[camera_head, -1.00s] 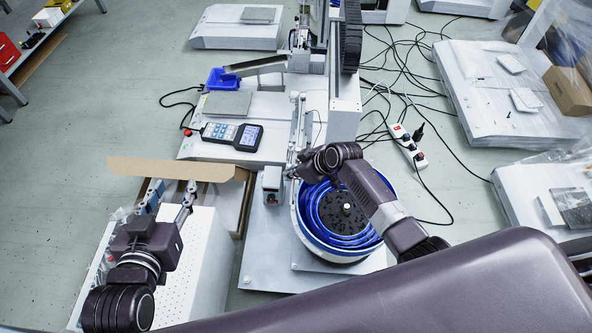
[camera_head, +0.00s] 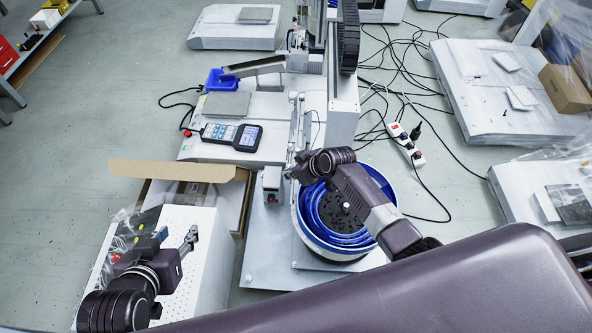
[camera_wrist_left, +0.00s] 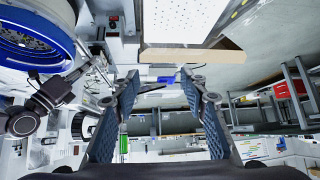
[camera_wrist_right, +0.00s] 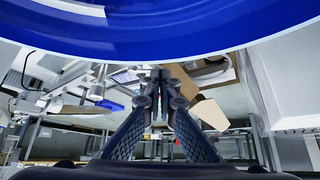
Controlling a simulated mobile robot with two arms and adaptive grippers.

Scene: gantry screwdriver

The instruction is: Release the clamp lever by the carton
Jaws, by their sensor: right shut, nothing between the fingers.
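The open cardboard carton (camera_head: 208,190) stands left of the middle in the head view, its long flap raised; the flap (camera_wrist_left: 195,56) also shows in the left wrist view. I cannot make out the clamp lever for certain in any view. My left gripper (camera_head: 180,241) is over the white perforated box top in front of the carton. In the left wrist view its fingers (camera_wrist_left: 160,85) are apart with nothing between them. My right gripper (camera_head: 291,172) is beside the blue feeder bowl, right of the carton. In the right wrist view its fingertips (camera_wrist_right: 160,76) are together and empty.
The blue feeder bowl (camera_head: 375,176) is partly under my right arm. A small box with a red button (camera_head: 271,184) stands between carton and bowl. A handheld panel (camera_head: 231,134) lies behind. A perforated white top (camera_head: 208,262) is mostly bare; coloured items in clear plastic lie at its left.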

